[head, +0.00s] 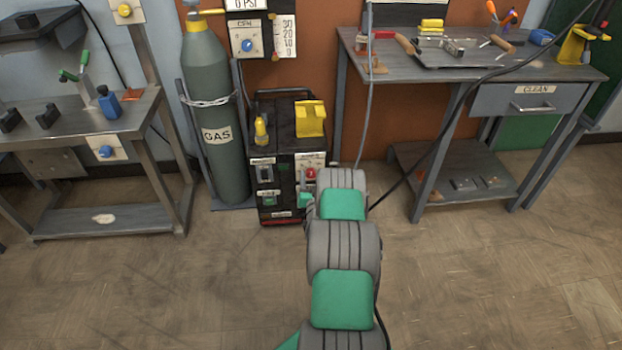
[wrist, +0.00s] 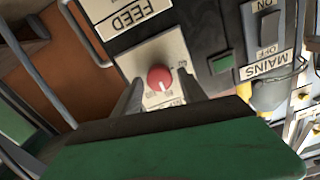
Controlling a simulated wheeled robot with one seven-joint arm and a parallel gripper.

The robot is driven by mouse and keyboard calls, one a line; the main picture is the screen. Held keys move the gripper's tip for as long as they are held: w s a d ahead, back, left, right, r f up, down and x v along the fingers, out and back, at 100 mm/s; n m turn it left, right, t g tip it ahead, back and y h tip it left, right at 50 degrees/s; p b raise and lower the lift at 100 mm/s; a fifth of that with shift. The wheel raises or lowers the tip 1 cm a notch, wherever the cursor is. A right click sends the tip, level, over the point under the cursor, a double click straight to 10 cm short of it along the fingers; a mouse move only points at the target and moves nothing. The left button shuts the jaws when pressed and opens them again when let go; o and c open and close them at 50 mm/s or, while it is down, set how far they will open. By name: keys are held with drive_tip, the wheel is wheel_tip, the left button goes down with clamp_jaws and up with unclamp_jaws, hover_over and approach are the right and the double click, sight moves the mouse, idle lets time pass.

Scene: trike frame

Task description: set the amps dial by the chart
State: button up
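The amps dial is a round red knob (wrist: 160,78) on a pale scale plate (wrist: 139,62), seen upside down in the wrist view. Some scale numbers show, but the pointer's setting is too small to read. In the head view the red knob (head: 311,173) is on the front of the black welding machine (head: 283,206). My gripper (wrist: 160,80) is open, with one finger on each side of the knob and a visible gap at both sides. In the head view my arm mostly hides the gripper. I cannot make out a chart with readable settings.
A FEED label (wrist: 138,17), a green button (wrist: 221,63) and a MAINS switch (wrist: 268,53) are near the dial. A gas cylinder (head: 211,90) stands left of the machine. Benches stand at the left (head: 75,130) and right (head: 450,75). The floor in front is clear.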

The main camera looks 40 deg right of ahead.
clamp_jaws()
idle(0.3)
drive_tip(key=shift+m, duration=0.4)
drive_tip(key=m+b, duration=0.2)
drive_tip(key=m, duration=0.1)
drive_tip(key=shift+m, duration=0.4)
drive_tip(key=m, duration=0.4)
drive_tip(key=shift+m+b, duration=0.3)
drive_tip(key=shift+b, duration=0.05)
drive_tip(key=m, duration=0.8)
drive_tip(key=shift+m, duration=0.3)
drive_tip(key=shift+w, duration=0.1)
